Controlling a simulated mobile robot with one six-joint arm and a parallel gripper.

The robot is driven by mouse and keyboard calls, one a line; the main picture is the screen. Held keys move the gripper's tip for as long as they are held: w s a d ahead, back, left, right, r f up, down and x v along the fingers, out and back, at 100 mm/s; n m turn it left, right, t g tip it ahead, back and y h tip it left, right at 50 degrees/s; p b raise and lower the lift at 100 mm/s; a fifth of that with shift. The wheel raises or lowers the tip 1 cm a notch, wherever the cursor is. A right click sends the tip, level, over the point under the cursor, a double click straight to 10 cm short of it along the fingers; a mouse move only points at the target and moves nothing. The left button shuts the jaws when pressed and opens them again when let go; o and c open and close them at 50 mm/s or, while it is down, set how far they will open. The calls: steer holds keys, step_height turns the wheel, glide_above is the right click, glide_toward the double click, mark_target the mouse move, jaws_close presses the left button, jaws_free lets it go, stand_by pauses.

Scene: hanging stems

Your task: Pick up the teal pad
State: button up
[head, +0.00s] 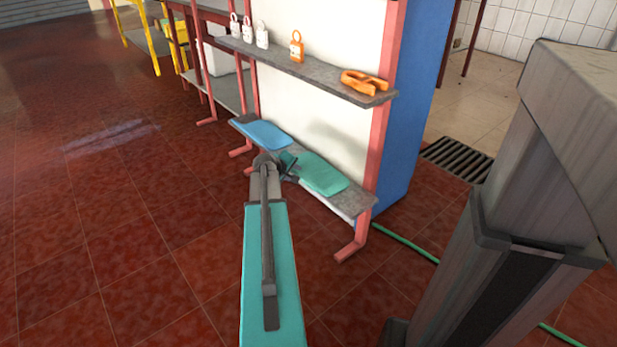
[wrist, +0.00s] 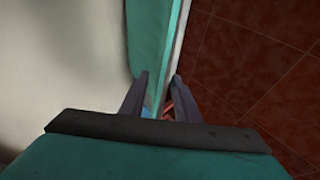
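The teal pad (head: 322,174) lies flat on the lower grey shelf, towards its right end. My gripper (head: 287,163) is at the pad's left end in the head view, low over the shelf. In the wrist view the teal pad (wrist: 150,40) runs down as a strip towards my gripper (wrist: 160,77). The fingers are apart, with the pad's edge and a pale strip beside it lying in line with the gap. I cannot tell whether either finger touches the pad.
A blue pad (head: 262,134) lies on the same shelf (head: 362,202), left of my gripper. The upper shelf (head: 330,79) above holds an orange clamp-like object (head: 364,82), an orange padlock (head: 297,46) and white padlocks (head: 262,35). Red floor (head: 120,230) is clear at left.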

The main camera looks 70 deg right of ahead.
mark_target(299, 172)
steer(key=shift+d+f, duration=0.4)
steer(key=shift+d, duration=0.05)
steer(key=shift+b+x, duration=1.25)
steer(key=shift+x, duration=1.35)
jaws_close()
